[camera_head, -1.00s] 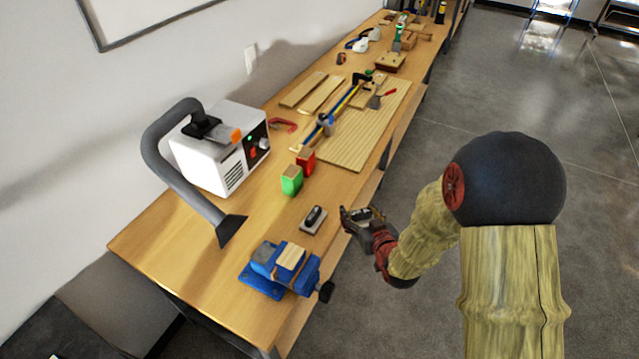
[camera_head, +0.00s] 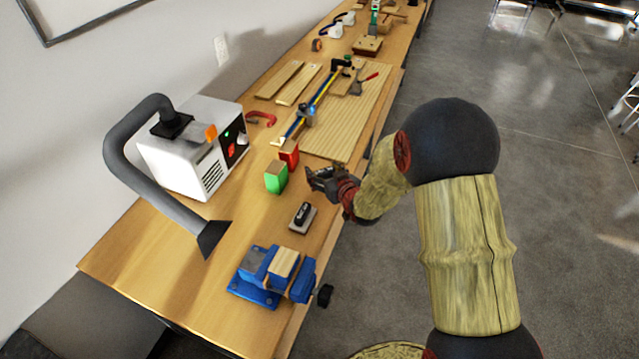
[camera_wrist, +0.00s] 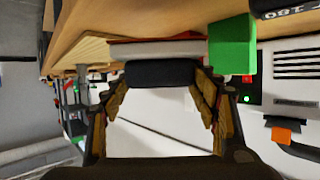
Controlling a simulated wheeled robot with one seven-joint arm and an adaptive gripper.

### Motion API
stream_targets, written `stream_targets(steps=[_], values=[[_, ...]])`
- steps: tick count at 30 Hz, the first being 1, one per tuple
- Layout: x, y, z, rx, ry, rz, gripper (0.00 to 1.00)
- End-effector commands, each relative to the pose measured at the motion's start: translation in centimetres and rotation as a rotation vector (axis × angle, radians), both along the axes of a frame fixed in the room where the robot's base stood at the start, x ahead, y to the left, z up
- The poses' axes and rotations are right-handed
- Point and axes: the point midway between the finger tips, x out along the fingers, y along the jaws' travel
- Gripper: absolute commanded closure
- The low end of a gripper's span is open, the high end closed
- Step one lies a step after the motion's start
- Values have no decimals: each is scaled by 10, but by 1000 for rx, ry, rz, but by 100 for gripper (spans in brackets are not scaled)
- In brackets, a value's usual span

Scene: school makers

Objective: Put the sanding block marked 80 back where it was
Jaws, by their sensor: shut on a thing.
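My gripper (camera_head: 314,176) is shut on a dark piece, apparently the black handle of the held sanding block (camera_wrist: 160,73). No marking on it can be read. It is over the bench's front edge area, to the right of the red and green blocks. Another sanding block (camera_head: 302,217), with a black handle on a pale base, rests on the bench between my gripper and the blue vise. In the wrist view, which shows the bench upside down, a dark piece marked 180 (camera_wrist: 286,12) is at the top right corner.
A green block (camera_head: 276,177) and a red block (camera_head: 289,154) stand close by. A blue vise (camera_head: 274,273) is at the near end. A white machine (camera_head: 195,155) with a grey hose stands at the wall side. A ribbed board (camera_head: 345,125) lies farther along the bench (camera_head: 170,265).

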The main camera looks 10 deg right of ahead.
Motion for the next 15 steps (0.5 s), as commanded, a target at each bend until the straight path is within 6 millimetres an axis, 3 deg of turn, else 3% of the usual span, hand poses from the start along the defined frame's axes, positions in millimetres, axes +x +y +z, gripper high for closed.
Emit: stream_targets(steps=[10, 15], values=[[18, 8, -23, 0, -2, 0, 69], [18, 8, -50, 0, 0, 0, 69]])
